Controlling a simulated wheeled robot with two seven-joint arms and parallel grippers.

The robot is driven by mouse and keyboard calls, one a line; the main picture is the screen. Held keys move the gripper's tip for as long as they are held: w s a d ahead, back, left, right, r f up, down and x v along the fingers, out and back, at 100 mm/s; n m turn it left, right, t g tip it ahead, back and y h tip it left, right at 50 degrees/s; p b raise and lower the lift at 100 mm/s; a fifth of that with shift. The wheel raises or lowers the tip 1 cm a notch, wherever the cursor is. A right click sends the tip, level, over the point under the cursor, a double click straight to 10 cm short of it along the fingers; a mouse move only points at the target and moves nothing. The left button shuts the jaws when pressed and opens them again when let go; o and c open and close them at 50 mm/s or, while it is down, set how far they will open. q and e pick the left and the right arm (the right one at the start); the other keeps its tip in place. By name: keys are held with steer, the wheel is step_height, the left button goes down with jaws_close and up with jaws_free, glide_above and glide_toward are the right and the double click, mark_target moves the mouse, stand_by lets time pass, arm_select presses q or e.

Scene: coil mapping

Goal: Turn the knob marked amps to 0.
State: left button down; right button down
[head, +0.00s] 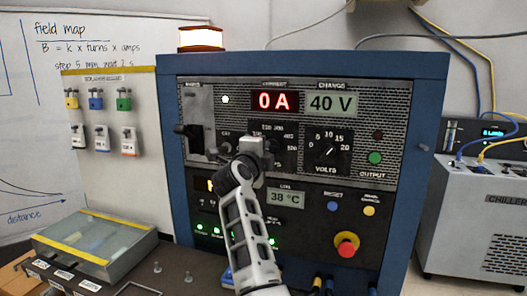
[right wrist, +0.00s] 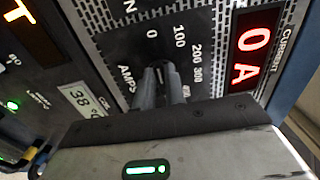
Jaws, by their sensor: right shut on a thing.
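The amps dial (right wrist: 180,45) is on the black front panel of the power supply. In the right wrist view its marks 0, 100, 200 and 300 and the word AMPS show around the knob. My right gripper (head: 262,150) reaches up to this dial from below. In the right wrist view its two fingers (right wrist: 159,82) are shut on the amps knob, which they mostly cover, so I cannot tell exactly where its pointer stands. The red current display (head: 274,102) reads 0 A; it also shows in the right wrist view (right wrist: 255,45). My left gripper is not in view.
A red emergency button (head: 346,245) sticks out lower right. A lit beacon (head: 201,38) tops the blue cabinet (head: 172,150). A glass-lidded case (head: 95,240) stands left.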

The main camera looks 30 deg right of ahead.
steer(key=shift+f, duration=0.1)
stand_by(0.3)
steer(key=c, duration=1.5)
jaws_free()
steer(key=shift+o, duration=0.2)
steer(key=v, duration=1.6)
